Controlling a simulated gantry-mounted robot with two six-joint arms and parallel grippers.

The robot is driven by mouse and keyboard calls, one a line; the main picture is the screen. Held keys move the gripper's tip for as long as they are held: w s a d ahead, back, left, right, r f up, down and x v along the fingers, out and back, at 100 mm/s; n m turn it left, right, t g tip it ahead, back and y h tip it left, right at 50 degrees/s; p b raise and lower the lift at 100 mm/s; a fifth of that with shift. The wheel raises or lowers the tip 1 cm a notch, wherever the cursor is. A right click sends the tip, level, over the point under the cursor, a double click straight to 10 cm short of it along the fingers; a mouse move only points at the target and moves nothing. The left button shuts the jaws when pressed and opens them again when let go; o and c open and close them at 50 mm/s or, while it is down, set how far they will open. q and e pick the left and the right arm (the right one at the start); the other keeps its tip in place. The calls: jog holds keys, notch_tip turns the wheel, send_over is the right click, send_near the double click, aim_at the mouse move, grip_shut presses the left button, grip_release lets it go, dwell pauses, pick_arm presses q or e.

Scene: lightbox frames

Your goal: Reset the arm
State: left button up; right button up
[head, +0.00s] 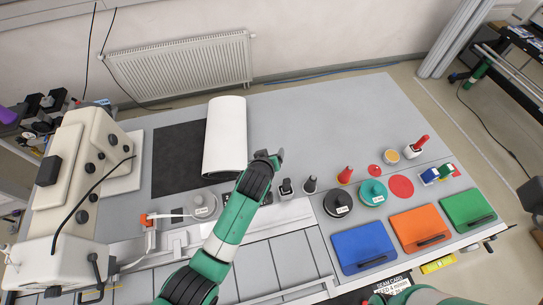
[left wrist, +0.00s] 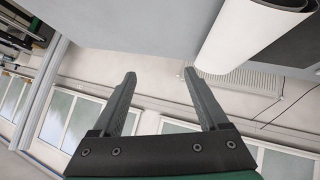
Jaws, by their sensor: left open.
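My left arm, green and white, reaches in from the bottom of the head view over the grey table (head: 310,115). Its dark gripper (head: 279,156) is above the table, to the right of a white rolled sheet (head: 225,135). In the left wrist view the two fingers of the left gripper (left wrist: 158,85) are apart with nothing between them. That view looks past the table edge toward the wall and windows, with the white roll (left wrist: 245,35) at the top right. At the bottom edge of the head view, part of my right arm shows; its gripper is out of view.
Blue (head: 363,248), orange (head: 421,228) and green (head: 468,208) lidded boxes line the front right. Behind them stand a black disc (head: 338,203), a teal disc (head: 373,192) and red-topped pieces. A beige machine (head: 75,190) fills the left. The table's back right is clear.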

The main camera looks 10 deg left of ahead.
dwell(0.3)
pick_arm(q)
jog(key=w+a+r+t, duration=0.1)
jog(key=a+r+t, duration=0.15)
jog(key=r, duration=0.75)
jog(key=w+a+r+n+t, duration=0.1)
jog(key=a+r+t, duration=0.15)
jog(key=r, duration=0.85)
jog(key=w+a+r+t, duration=0.1)
jog(key=a+r+t, duration=0.15)
jog(key=r, duration=0.75)
jog(key=s+r+m+t, duration=0.1)
jog(key=s+r+t, duration=0.2)
jog(key=s+r, duration=0.5)
jog(key=s+r+m+t, duration=0.1)
jog(key=s+r+t, duration=0.25)
jog(key=r, duration=0.75)
jog(key=s+r+m+t+h, duration=0.2)
jog(key=s+r+m, duration=0.3)
jog(key=s+r, duration=0.3)
jog(key=s+t, duration=0.1)
jog(key=s, duration=0.3)
jog(key=shift+t, duration=0.3)
